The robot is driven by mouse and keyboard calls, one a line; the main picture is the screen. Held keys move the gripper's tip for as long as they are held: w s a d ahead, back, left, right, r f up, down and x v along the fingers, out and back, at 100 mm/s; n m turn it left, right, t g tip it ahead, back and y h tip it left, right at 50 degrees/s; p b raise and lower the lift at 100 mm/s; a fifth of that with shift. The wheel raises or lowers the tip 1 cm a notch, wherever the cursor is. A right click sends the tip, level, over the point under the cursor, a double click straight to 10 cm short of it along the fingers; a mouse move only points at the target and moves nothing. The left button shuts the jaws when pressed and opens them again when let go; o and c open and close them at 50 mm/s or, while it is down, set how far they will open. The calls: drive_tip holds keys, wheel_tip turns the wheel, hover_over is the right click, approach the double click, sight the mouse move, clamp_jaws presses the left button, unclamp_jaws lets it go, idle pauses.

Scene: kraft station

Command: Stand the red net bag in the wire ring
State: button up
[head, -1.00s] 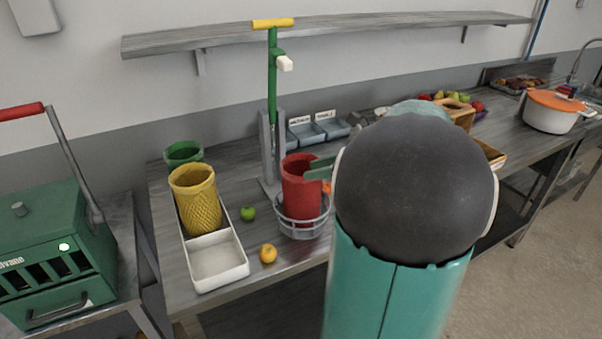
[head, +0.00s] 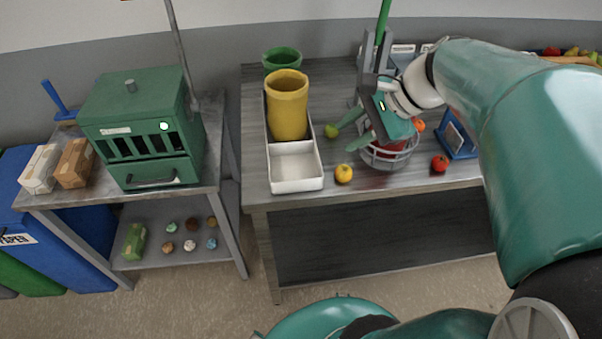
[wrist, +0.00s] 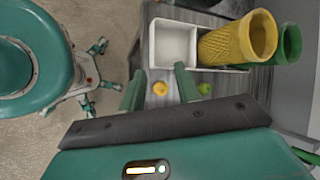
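The red net bag (head: 392,146) is mostly hidden behind my gripper in the head view. Its visible red part lies inside the wire ring (head: 385,162), a grey wire basket on the bench. Whether the bag is fully upright cannot be told now. My gripper (head: 345,132) is above and just left of the ring, its two green fingers apart and pointing left. In the wrist view the fingers (wrist: 158,88) are spread with nothing held between them; the bag and ring do not show there.
A white tray (head: 298,185) holds a yellow net bag (head: 288,105); a green one (head: 281,59) stands behind. A yellow fruit (head: 344,173), a green fruit (head: 331,131) and a red fruit (head: 440,163) lie near the ring. A green machine (head: 145,125) stands left.

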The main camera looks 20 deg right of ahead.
drive_tip(key=s+a+f+n+h, duration=0.1)
drive_tip(key=s+a+n+h, duration=0.1)
drive_tip(key=a+n, duration=0.4)
drive_tip(key=s+a+f+n+h, duration=0.1)
drive_tip(key=s+a+n+h, duration=0.2)
drive_tip(key=a+n, duration=0.4)
drive_tip(key=n, duration=0.4)
drive_tip(key=shift+s+f+h, duration=0.15)
drive_tip(key=shift+s+h, duration=0.15)
drive_tip(key=shift+s, duration=0.05)
